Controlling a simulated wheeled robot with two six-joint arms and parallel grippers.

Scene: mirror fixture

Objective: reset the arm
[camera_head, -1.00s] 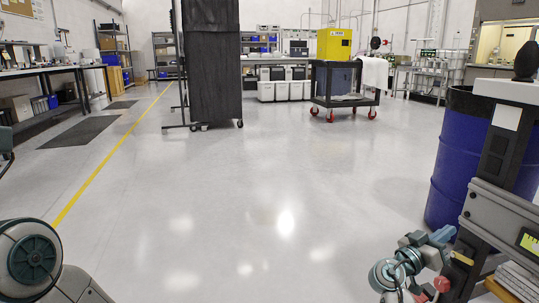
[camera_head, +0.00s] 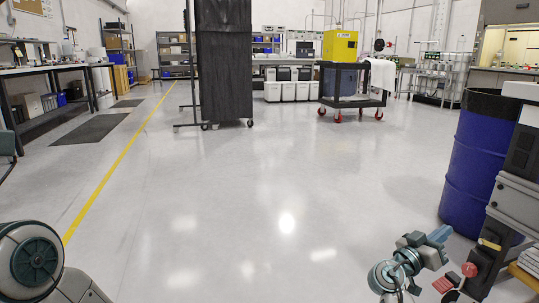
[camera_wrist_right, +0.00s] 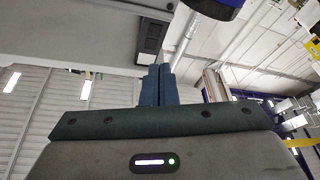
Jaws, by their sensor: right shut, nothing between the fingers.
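My right arm reaches in at the lower right of the head view. Its gripper (camera_head: 440,234) points up and to the right, left of the machine at the right edge. In the right wrist view the two blue fingers (camera_wrist_right: 157,86) stand together, shut, with nothing between them. My left arm's rounded joint shows at the lower left of the head view, but its gripper is out of frame.
A blue drum (camera_head: 474,170) and a grey machine (camera_head: 516,205) stand at the right, near my right gripper. A dark screen (camera_head: 225,65) and a black cart (camera_head: 352,100) stand farther off. The middle floor is clear.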

